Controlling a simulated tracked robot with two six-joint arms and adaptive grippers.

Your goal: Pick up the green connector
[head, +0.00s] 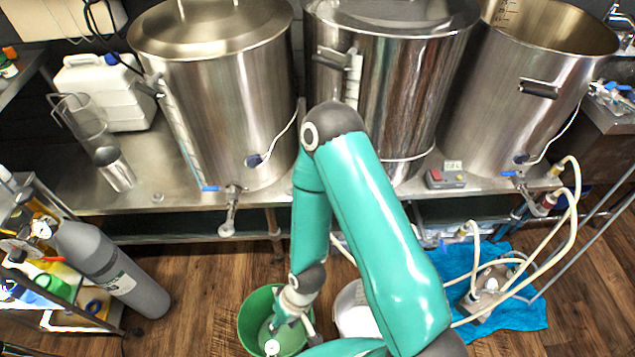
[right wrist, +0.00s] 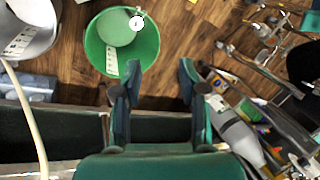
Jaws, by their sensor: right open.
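I cannot make out the green connector for certain in either view. Small green items (head: 52,284) lie on the cart at the left, too small to identify. My right gripper (right wrist: 158,78) is open in the right wrist view, with nothing between its two fingers and wood floor beyond them. In the head view my right arm reaches down in front of the kettle bench, its end near a green bucket (head: 255,312) and partly covering it. The bucket also shows in the right wrist view (right wrist: 97,50), up and left of the fingers. My left gripper is not in view.
Three steel kettles (head: 215,100) stand on a steel bench (head: 150,200). A grey gas cylinder (head: 105,262) leans by the cart (head: 75,318) at the left. A white bucket (head: 352,312), a blue towel (head: 530,312) and hoses (head: 573,215) are at the right. Some wood floor is clear.

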